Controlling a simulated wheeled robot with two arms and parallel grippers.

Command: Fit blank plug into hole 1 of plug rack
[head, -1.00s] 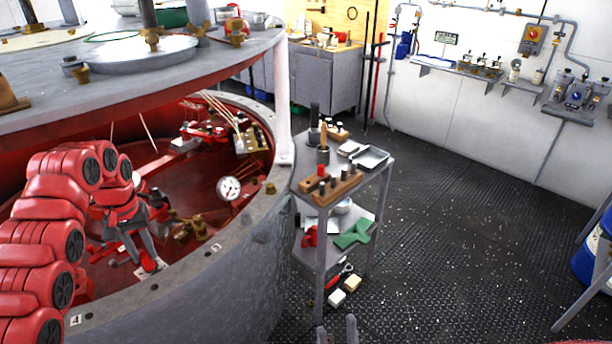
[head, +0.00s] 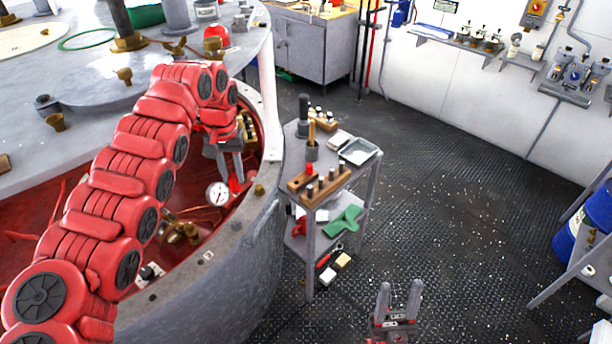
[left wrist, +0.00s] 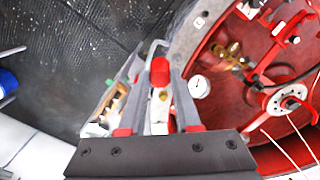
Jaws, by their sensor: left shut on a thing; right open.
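A wooden block with several dark plugs and a red one, probably the plug rack (head: 320,187), sits on the trolley's top shelf. Its hole numbers are too small to read. The held piece is apart from it, to its left. My right gripper (head: 399,289) is open and empty above the floor at the bottom.
The trolley (head: 309,240) also carries a grey tray (head: 359,151), a dark upright cylinder (head: 303,108) and a green cloth-like thing (head: 345,220). The tank rim (head: 225,245) and a gauge (head: 217,194) lie beside my left arm. The floor (head: 450,200) right of the trolley is clear.

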